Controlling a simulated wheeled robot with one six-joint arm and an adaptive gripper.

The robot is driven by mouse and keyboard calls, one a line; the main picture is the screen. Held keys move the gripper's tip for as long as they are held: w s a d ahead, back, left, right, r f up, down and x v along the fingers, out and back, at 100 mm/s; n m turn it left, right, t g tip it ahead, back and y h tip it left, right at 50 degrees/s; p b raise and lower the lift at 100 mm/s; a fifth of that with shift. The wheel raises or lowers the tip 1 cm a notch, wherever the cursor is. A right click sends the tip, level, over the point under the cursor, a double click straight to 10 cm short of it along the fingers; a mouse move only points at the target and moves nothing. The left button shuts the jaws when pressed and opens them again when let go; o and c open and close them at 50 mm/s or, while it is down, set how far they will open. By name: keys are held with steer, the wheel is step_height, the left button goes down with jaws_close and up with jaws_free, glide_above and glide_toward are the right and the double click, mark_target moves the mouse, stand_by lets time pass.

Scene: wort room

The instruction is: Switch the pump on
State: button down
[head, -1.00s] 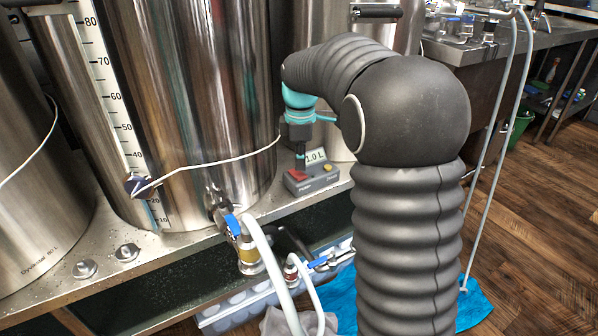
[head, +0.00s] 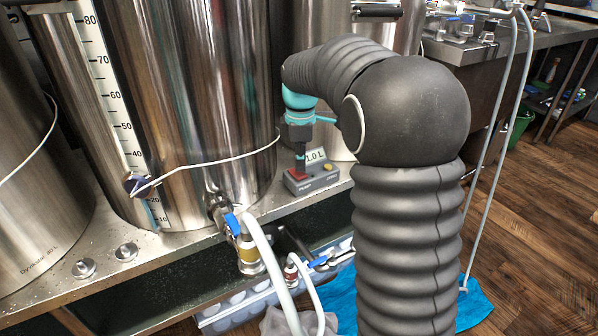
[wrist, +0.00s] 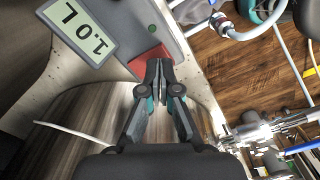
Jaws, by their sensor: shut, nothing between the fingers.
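The pump's control box (head: 316,181) is a small grey unit on the steel bench beside the large kettle. The display (wrist: 78,31) is left of the fingers.
The tall steel kettle (head: 190,100) stands close left of my gripper. A white cable (head: 210,165) crosses its front. A valve with a blue handle (head: 233,224) and pale hoses (head: 268,260) is in front. A bottle crate (head: 235,308) sits below the bench edge.

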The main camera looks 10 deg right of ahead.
mark_target(300, 175)
steer(key=shift+f+b, duration=0.5)
steer(key=shift+f, duration=0.45)
step_height(300, 175, up, 6)
steer(key=p, duration=0.5)
steer(key=shift+r, duration=0.1)
stand_by(0.3)
